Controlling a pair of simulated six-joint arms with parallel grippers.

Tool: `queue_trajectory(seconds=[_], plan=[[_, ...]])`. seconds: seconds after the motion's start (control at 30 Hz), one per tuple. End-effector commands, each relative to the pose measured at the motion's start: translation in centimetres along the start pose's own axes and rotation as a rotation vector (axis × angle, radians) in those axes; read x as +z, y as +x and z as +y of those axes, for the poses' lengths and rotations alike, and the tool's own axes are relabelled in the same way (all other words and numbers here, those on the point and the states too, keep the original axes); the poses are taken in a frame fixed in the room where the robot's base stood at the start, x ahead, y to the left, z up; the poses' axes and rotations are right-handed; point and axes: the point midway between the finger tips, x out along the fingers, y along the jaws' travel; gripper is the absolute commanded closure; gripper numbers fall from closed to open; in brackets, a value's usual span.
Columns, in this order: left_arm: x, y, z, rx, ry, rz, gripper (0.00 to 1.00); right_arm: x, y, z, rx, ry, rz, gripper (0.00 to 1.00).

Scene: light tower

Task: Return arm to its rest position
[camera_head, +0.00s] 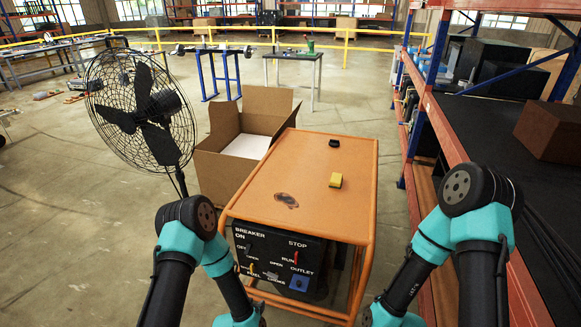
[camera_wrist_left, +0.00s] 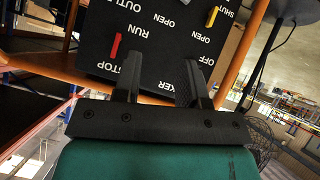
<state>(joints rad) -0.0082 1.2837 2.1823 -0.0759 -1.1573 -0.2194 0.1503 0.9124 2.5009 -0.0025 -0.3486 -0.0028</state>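My left arm (camera_head: 190,225) reaches down in front of the orange-framed generator (camera_head: 330,200); its fingers are hidden in the head view. In the left wrist view, my left gripper (camera_wrist_left: 160,88) has its two dark fingers apart, with nothing between them. They are in front of the black control panel (camera_wrist_left: 160,35), which appears upside down there. A red switch (camera_wrist_left: 115,47) is beside the RUN and STOP labels, and a yellow lever (camera_wrist_left: 212,17) is near OPEN and SHUT. My right arm (camera_head: 440,235) bends down at the right; its gripper is not visible.
A black pedestal fan (camera_head: 145,110) and an open cardboard box (camera_head: 235,145) stand left of the generator. An orange-and-blue shelf (camera_head: 440,130) stands right. Floor at left is mostly clear.

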Motion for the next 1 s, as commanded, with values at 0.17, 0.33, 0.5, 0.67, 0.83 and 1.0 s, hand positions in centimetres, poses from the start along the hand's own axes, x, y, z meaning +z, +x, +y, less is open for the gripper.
queue_trajectory(seconds=[0.17,0.33,0.5,0.67,0.83,1.0], plan=[[1.6,-5.8,-2.5,-0.013,-0.128,-0.256,0.62,0.0,0.0,0.0,0.000,0.000,0.000,0.57],[3.7,-12.6,-3.7,-0.026,-0.259,-0.500,0.62,0.0,0.0,0.0,0.000,0.000,0.000,0.57],[5.3,-18.5,-4.0,-0.038,-0.366,-0.689,0.62,0.0,0.0,0.0,0.000,0.000,0.000,0.57],[6.0,-20.8,-3.9,-0.041,-0.405,-0.762,0.62,0.0,0.0,0.0,0.000,0.000,0.000,0.57],[6.0,-20.8,-3.8,-0.041,-0.407,-0.767,0.62,0.0,0.0,0.0,0.000,0.000,0.000,0.57],[6.0,-20.8,-3.8,-0.040,-0.406,-0.765,0.62,0.0,0.0,0.0,0.000,0.000,0.000,0.57]])
